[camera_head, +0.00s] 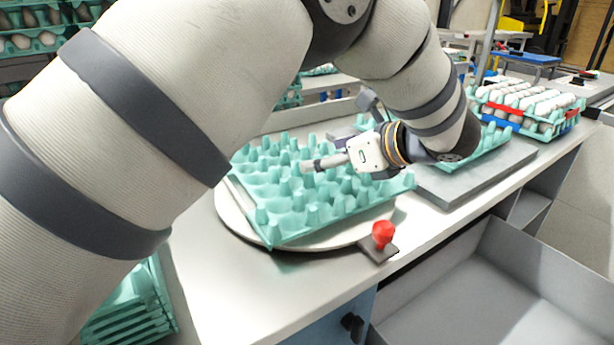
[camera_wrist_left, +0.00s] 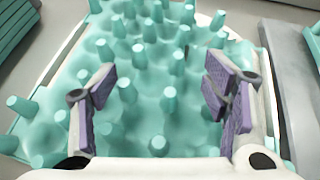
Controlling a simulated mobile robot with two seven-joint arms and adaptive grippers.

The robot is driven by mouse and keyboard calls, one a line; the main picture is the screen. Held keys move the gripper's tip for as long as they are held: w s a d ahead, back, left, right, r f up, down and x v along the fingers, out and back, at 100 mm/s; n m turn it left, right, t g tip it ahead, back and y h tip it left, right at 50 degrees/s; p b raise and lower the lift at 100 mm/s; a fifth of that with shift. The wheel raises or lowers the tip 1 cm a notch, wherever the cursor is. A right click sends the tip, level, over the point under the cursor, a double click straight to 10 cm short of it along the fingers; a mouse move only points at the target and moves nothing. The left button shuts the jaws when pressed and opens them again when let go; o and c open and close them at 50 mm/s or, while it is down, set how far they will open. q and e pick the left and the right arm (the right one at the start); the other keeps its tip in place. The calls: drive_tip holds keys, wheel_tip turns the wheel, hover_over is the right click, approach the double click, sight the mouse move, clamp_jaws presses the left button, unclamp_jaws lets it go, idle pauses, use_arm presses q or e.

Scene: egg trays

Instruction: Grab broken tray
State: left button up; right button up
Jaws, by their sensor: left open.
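A teal egg tray (camera_head: 285,215) without eggs lies on a round white turntable (camera_head: 236,225) in the middle of the head view. It also fills most of the left wrist view (camera_wrist_left: 150,65). My left gripper (camera_head: 312,165) is over the tray, coming in from the right side of the picture. In the left wrist view my left gripper (camera_wrist_left: 160,100) has its two purple-padded fingers wide apart, with only tray surface showing between them. I cannot tell whether the fingertips touch the tray. No break in the tray is clear. My right gripper is not in view.
A red knob (camera_head: 383,234) stands at the table's front edge. Another teal tray (camera_head: 490,143) lies on a grey plate (camera_head: 465,175) at the right, with egg-filled trays (camera_head: 520,110) beyond. Stacked teal trays (camera_head: 130,312) are at lower left. A grey bin (camera_head: 480,290) is open at lower right.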

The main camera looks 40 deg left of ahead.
sight(313, 179)
use_arm(q)
drive_tip(key=x, duration=0.5)
drive_tip(key=shift+w+f, duration=0.1)
drive_tip(key=shift+f, duration=0.1)
drive_tip(key=shift+d, duration=0.1)
drive_tip(key=c, duration=1.2)
drive_tip(key=shift+r, duration=0.1)
